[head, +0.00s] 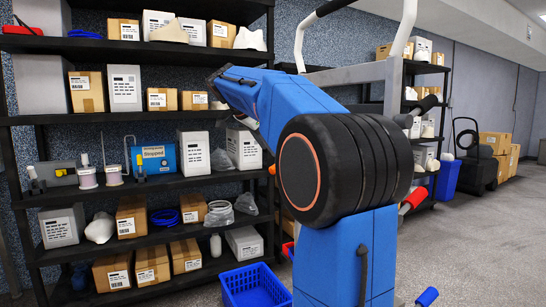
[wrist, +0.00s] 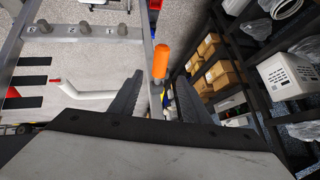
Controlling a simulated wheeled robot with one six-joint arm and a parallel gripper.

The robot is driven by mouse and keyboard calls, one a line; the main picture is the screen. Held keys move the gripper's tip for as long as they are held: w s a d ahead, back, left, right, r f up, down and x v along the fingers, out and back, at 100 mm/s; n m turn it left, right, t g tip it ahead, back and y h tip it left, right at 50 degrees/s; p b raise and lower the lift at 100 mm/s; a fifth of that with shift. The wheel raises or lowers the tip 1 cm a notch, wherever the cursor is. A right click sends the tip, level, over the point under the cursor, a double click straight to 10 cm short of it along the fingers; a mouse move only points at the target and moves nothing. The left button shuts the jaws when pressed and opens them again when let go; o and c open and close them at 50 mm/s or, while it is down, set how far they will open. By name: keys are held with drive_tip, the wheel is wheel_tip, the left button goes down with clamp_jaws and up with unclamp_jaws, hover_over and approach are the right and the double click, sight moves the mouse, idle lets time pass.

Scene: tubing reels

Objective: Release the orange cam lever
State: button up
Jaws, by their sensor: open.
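The orange cam lever (wrist: 161,60) shows in the wrist view as an upright orange handle beside a grey metal post. It lies just past the tips of my gripper (wrist: 158,86), roughly in line with the gap between the fingers. The fingers are open with nothing visible between them except part of the view beyond. I cannot tell how far the lever is from the fingertips. In the head view a small orange piece (head: 271,170) peeks out left of my arm, perhaps the same lever. My gripper is not clearly seen there.
Black shelves (head: 130,191) with boxes and tubing stand at the left; shelving with cartons also fills the right of the wrist view. A grey rail with several pegs (wrist: 80,30) and a white bar with a red end (wrist: 85,92) are close by. A blue basket (head: 254,287) stands on the floor.

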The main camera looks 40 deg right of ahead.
drive_tip(key=v, duration=0.8)
drive_tip(key=shift+a+r, duration=0.2)
drive_tip(key=shift+a, duration=0.05)
